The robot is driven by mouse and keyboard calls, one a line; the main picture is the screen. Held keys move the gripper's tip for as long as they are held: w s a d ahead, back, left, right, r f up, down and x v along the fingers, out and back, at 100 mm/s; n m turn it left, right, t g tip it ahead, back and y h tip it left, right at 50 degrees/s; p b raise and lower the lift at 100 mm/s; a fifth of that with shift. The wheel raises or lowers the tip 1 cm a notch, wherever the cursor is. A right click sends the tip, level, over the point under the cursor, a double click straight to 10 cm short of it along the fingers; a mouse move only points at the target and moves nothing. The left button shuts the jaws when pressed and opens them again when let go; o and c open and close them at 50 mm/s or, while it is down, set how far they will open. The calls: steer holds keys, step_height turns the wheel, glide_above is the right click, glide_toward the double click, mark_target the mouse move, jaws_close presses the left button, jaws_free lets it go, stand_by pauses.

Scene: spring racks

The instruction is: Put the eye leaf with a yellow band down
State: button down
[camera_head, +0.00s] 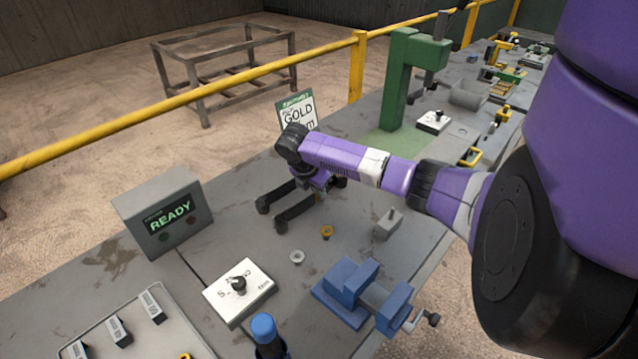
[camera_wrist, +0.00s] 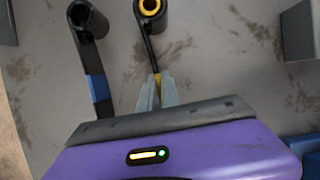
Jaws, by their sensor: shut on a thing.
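My gripper (camera_wrist: 158,88) is shut on a dark eye leaf (camera_wrist: 150,45); a bit of yellow shows on the leaf at the fingertips. The far end of this leaf is a rolled eye with a yellow ring inside. In the head view the held leaf (camera_head: 294,214) extends toward the lower left from under my purple wrist, over the grey bench. I cannot tell whether it touches the bench. A second dark eye leaf with a blue band (camera_wrist: 97,70) lies beside it to the left, apart from it; it also shows in the head view (camera_head: 277,195).
A blue vise (camera_head: 352,292) and a white gauge plate (camera_head: 238,290) stand nearer on the bench. A grey washer (camera_head: 297,257), a yellow bushing (camera_head: 327,232) and a grey block (camera_head: 388,224) lie around.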

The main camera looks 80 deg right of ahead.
mark_target(310, 197)
steer(key=shift+d, duration=0.1)
steer(key=shift+f, duration=0.15)
steer(key=c, duration=1.6)
jaws_free()
steer(key=shift+f, duration=0.1)
steer(key=b+v, duration=0.1)
steer(key=v, duration=1.1)
steer(key=shift+b, duration=0.35)
steer(key=shift+s, duration=0.15)
